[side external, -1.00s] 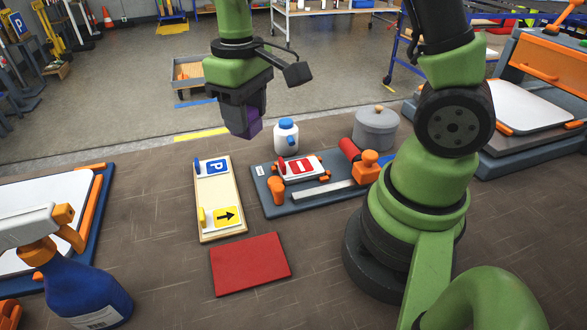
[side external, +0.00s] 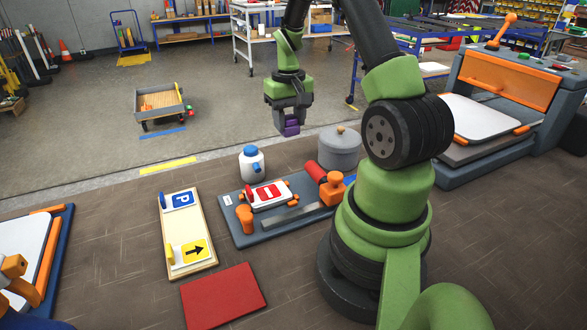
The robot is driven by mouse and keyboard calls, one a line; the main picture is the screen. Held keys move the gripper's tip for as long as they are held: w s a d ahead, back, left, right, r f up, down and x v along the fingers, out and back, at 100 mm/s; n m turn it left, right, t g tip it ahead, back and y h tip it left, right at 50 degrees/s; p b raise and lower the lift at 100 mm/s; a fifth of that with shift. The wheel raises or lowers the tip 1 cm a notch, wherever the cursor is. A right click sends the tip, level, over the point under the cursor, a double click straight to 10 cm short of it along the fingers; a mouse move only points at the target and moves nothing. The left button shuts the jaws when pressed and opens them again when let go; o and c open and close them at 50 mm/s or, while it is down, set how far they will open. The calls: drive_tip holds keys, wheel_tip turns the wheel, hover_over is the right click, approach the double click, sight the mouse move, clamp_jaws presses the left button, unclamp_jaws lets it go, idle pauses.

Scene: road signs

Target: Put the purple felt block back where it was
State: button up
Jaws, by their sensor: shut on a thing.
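My gripper (side external: 290,133) hangs in the upper middle of the side external view, above and behind the grey lidded pot. It is shut on the purple felt block (side external: 292,127), which shows at the jaw tips and is held up in the air. Much of the block is hidden by the jaws. No mark on the table shows where the block stood before.
A white bottle with a blue cap (side external: 252,164) and the grey pot (side external: 339,149) stand below the gripper. A blue-grey board (side external: 240,234) holds a red sign and orange-handled tools. A wooden sign board (side external: 199,222) and a red mat (side external: 224,296) lie left and in front.

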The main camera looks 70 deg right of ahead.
hover_over(294, 169)
wheel_tip(294, 169, down, 5)
drive_tip(key=shift+f, duration=2.65)
drive_tip(key=shift+f, duration=0.2)
drive_tip(key=o, duration=0.8)
drive_tip(key=shift+o, duration=0.2)
drive_tip(key=shift+r, duration=0.15)
